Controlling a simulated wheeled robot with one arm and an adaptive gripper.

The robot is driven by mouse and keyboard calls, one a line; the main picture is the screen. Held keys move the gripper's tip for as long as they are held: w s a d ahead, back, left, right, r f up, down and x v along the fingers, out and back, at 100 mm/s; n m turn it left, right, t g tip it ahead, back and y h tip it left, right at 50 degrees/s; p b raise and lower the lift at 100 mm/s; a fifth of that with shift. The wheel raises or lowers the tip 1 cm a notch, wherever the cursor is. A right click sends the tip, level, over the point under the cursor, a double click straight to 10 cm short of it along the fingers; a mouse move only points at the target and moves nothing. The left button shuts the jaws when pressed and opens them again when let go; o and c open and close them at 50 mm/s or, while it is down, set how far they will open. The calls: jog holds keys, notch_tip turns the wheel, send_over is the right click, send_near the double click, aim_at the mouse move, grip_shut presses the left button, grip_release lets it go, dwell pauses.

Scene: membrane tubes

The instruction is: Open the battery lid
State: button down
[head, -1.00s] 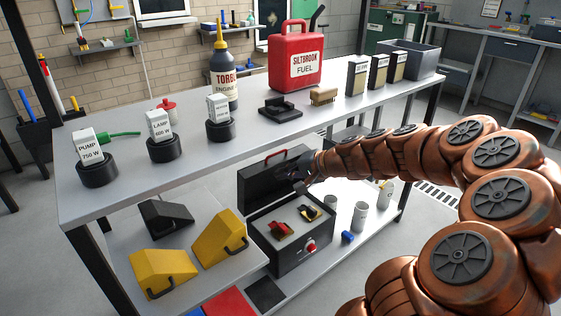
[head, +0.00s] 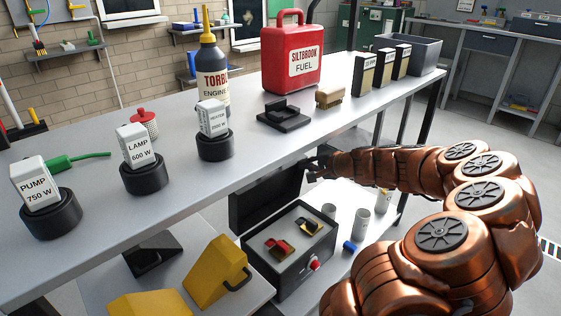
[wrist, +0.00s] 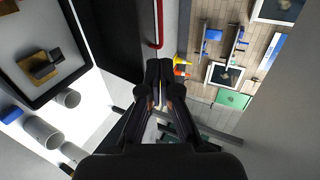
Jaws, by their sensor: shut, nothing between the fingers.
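The black battery box (head: 292,281) stands on the lower shelf. Its black lid (head: 262,203) is raised, standing up along the box's back side, with its top partly hidden by the bench top. A red clamp (head: 279,246) and a dark clamp (head: 309,225) show on the box's light top face. My gripper (head: 312,168) is at the lid's upper right end, just below the bench edge. In the wrist view my gripper's fingers (wrist: 164,70) are together and empty, beside the dark lid panel (wrist: 122,38); whether they touch it I cannot tell.
The bench top (head: 110,245) is close above my gripper. Several cups (head: 361,224) and a blue piece (head: 349,246) stand right of the box. Yellow wedges (head: 214,271) lie left of it. A red fuel can (head: 291,60) stands on the bench.

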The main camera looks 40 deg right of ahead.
jog(key=b+x, duration=0.5)
jog(key=x, duration=0.9)
jog(key=shift+a, duration=0.15)
